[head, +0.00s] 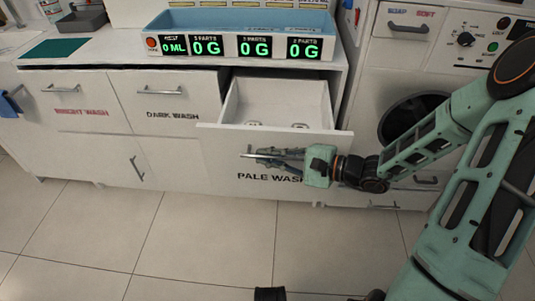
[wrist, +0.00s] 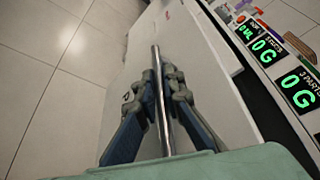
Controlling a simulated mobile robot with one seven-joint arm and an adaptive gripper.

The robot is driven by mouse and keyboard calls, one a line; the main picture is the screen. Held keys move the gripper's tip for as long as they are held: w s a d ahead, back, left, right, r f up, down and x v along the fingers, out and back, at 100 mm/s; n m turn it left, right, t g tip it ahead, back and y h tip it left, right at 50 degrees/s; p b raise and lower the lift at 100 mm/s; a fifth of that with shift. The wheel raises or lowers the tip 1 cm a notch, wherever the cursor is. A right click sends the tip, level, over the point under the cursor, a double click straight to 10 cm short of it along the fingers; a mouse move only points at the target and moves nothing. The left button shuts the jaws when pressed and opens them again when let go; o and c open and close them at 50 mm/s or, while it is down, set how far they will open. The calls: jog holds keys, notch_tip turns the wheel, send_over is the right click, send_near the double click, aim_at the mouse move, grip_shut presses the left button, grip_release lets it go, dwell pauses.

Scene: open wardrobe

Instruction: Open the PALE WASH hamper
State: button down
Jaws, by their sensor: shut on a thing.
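The PALE WASH hamper (head: 220,165) is a white drawer front with black lettering, pulled out from the cabinet. Its white inside (head: 275,103) shows from above, with small grey metal parts near its front wall. My gripper (head: 262,156) is at the drawer's metal bar handle (head: 246,149). In the wrist view the two fingers of my gripper (wrist: 164,75) are closed around the handle bar (wrist: 156,60), which runs between them. My gripper hides part of the handle and the end of the lettering.
The BRIGHT WASH (head: 65,95) and DARK WASH (head: 168,95) fronts are shut on the left. A blue tray with green readouts (head: 245,20) stands on the counter above. A washing machine (head: 415,75) stands at right behind my arm.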

jog(key=shift+s, duration=0.65)
jog(key=c, duration=2)
grip_release()
jog(key=shift+c, duration=0.2)
jog(key=v, duration=1.2)
